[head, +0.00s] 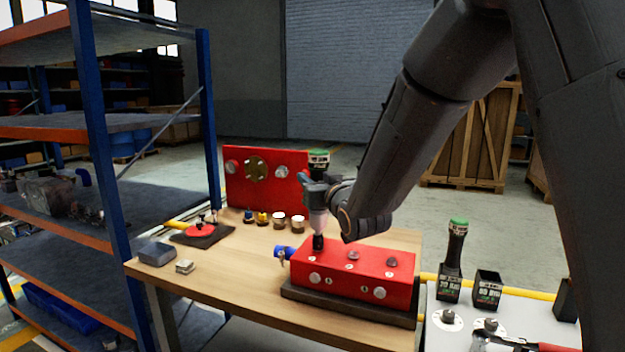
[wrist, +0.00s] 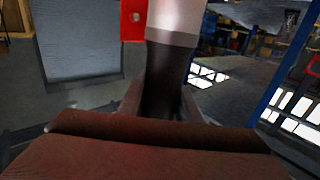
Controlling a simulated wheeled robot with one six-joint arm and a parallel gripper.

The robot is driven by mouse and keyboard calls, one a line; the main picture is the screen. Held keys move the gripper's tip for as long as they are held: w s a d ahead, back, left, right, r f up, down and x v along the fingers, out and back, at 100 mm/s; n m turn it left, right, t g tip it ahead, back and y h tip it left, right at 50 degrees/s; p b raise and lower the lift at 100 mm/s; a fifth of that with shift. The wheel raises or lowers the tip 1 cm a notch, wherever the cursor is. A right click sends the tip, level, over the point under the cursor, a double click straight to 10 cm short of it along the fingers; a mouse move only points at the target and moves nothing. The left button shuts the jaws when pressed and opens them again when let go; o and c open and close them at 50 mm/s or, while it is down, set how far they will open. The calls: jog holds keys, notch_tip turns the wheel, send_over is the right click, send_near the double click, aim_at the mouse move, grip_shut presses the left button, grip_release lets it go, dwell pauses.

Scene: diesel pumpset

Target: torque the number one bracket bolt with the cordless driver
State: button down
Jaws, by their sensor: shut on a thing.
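My gripper (head: 318,192) is shut on the cordless driver (head: 318,222), which stands upright with its green-topped dark end above the jaws and its black nose pointing down. The nose is at the left end of the top of the red block (head: 345,287). It hides whatever bolt is under it, and I cannot tell whether it touches. Two other bolt heads show on the block's top, a middle one (head: 353,255) and a right one (head: 392,262). In the wrist view the driver's grey and dark body (wrist: 168,75) stands between the jaws.
The block sits on a dark base on the wooden bench (head: 225,270). A red panel (head: 290,190) stands behind, with several small parts before it. A blue fitting (head: 284,252) is at the block's left. A white-topped cart (head: 450,345) at right holds another green-topped tool (head: 455,255).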

jog(key=shift+f+b, duration=0.35)
jog(key=shift+f, duration=0.05)
dwell(1.9)
jog(key=shift+r, duration=0.15)
dwell(0.4)
